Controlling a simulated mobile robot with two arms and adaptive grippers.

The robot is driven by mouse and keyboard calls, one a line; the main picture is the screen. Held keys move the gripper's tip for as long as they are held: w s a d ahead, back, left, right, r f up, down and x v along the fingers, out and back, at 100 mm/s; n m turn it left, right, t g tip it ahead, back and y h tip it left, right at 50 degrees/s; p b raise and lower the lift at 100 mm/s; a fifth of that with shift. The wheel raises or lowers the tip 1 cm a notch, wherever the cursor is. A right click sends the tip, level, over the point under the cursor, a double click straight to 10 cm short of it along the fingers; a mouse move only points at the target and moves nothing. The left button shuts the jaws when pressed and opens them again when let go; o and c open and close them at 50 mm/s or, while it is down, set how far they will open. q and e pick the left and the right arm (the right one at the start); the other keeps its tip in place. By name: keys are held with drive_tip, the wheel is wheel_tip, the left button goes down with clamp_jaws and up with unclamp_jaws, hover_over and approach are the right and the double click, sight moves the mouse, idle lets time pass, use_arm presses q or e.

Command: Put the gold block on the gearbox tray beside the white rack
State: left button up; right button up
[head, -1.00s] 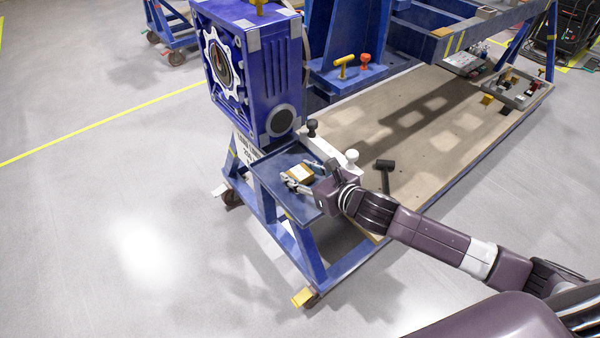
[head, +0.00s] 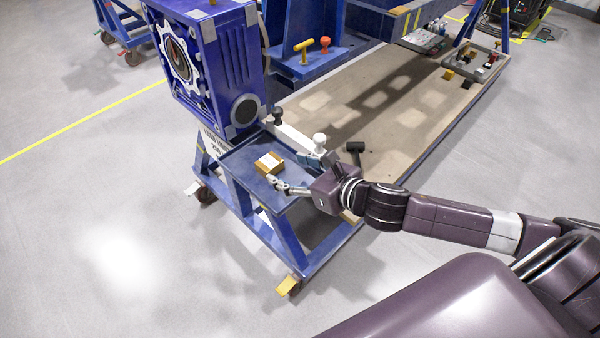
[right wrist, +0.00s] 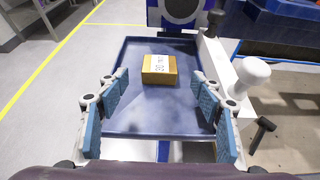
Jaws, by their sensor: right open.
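The gold block (head: 269,163) with a white label lies on the blue gearbox tray (head: 242,159). In the right wrist view the block (right wrist: 160,75) sits in the tray's far half, inside the raised rim of the tray (right wrist: 128,125). The white rack (head: 290,139) runs along the tray's right side and carries a black and a white knob. My right gripper (head: 291,174) is open and empty, just on the near side of the block. Its fingers (right wrist: 160,115) stand wide apart, with the block beyond them and apart from them. My left gripper is not in view.
The blue gearbox (head: 205,60) stands just behind the tray. A black mallet (head: 355,150) lies on the wooden platform (head: 380,110) to the right. A grey parts bin (head: 470,65) is at the far right. Open floor lies left of the stand.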

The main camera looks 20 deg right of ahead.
drive_tip(key=shift+v, duration=1.85)
